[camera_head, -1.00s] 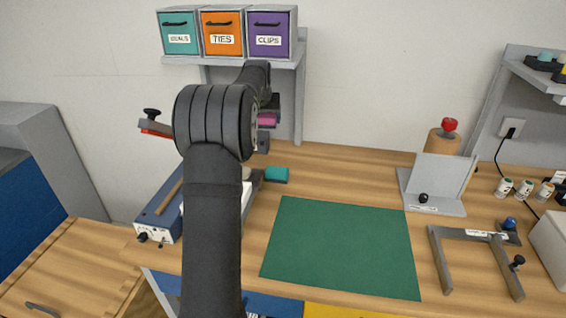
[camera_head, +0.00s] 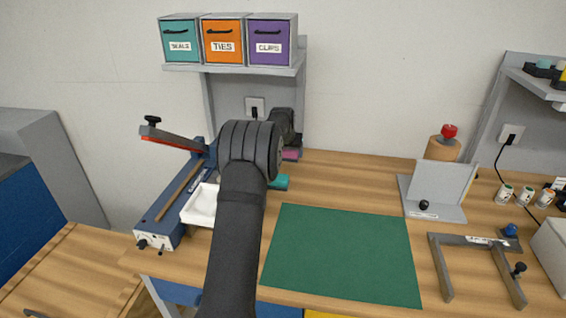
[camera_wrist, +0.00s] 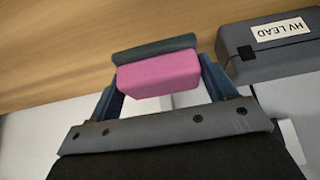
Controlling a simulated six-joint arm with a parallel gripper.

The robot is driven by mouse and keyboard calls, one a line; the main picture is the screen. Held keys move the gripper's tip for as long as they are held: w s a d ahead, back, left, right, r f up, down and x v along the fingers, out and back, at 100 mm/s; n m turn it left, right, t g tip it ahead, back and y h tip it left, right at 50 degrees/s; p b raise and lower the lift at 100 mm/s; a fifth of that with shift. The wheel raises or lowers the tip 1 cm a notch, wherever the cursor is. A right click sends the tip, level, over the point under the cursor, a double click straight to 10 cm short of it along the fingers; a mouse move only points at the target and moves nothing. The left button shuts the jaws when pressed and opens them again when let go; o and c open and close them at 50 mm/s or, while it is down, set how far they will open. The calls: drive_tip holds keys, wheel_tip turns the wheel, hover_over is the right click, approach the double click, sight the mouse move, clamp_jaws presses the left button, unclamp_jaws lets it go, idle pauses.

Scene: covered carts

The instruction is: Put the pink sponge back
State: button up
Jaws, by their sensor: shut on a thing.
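The pink sponge (camera_wrist: 158,75), with a dark grey-green layer along one side, sits between the blue fingers of my gripper (camera_wrist: 160,80) in the wrist view. My gripper is shut on it. In the head view the pink sponge (camera_head: 291,155) shows as a small patch beyond my arm, near the back edge of the wooden bench. My arm hides most of the gripper there. In the wrist view the wooden surface lies behind the sponge; I cannot tell whether they touch.
A grey box labelled HV LEAD (camera_wrist: 240,66) is right of the gripper. A teal block (camera_head: 279,182) is partly behind my arm. A blue lever device (camera_head: 165,215) and white tray (camera_head: 200,205) stand left. The green mat (camera_head: 340,250) is clear. A drawer shelf (camera_head: 235,68) hangs above.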

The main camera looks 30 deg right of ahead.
sight(283, 169)
drive_tip(key=shift+w+a+f, duration=0.2)
drive_tip(key=shift+w+f, duration=0.15)
drive_tip(key=shift+w, duration=0.2)
drive_tip(key=shift+w+a+f, duration=0.15)
drive_tip(key=shift+w+f, duration=0.2)
drive_tip(key=shift+w, duration=0.15)
drive_tip(key=shift+f, duration=1.9)
drive_tip(key=shift+f, duration=0.15)
drive_tip(key=o, duration=0.9)
